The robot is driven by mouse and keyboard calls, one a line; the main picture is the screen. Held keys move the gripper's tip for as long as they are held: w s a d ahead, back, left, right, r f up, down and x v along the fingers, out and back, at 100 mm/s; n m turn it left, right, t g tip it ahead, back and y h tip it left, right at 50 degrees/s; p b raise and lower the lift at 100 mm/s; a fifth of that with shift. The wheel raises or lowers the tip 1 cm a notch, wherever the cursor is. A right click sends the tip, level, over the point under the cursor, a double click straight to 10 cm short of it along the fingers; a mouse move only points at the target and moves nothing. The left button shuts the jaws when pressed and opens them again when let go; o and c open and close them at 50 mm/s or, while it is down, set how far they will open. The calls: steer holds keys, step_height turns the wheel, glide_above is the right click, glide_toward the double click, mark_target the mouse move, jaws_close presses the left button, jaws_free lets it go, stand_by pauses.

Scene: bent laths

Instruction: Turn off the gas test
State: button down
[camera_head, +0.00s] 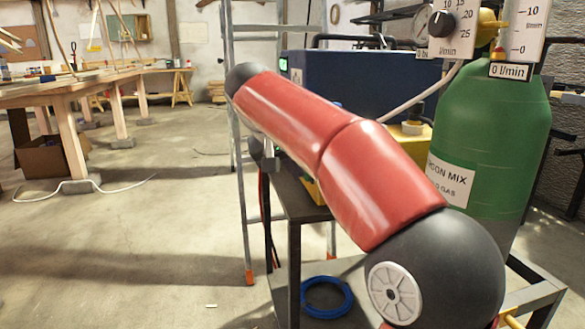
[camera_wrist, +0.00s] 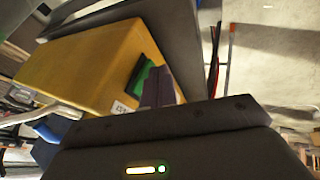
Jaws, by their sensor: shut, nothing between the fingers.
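In the wrist view my gripper (camera_wrist: 158,88) is shut and empty, its dark fingertips together close to a yellow box (camera_wrist: 85,65). A green part, perhaps a switch (camera_wrist: 138,80), shows right beside the fingertips, partly hidden by them; I cannot tell whether they touch it or how it is set. A small white label (camera_wrist: 122,108) sits near it, too blurred to read. In the head view my red arm hides the gripper and most of the yellow box (camera_head: 415,138). The green gas cylinder (camera_head: 495,130) carries a flow meter (camera_head: 520,30) with a "0 l/min" tag (camera_head: 509,71).
A blue machine (camera_head: 350,85) stands behind my arm on a dark stand (camera_head: 300,205). A gauge with a black knob (camera_head: 441,23) is at the cylinder top. A ladder (camera_head: 237,180) stands left of the stand. A blue coil (camera_head: 327,297) lies below.

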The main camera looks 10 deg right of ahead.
steer(key=shift+d+f+h, duration=0.15)
steer(key=shift+d+h, duration=0.05)
steer(key=shift+h, duration=0.2)
steer(key=shift+p, duration=0.3)
steer(key=shift+r+p, duration=0.8)
steer(key=shift+r, duration=0.05)
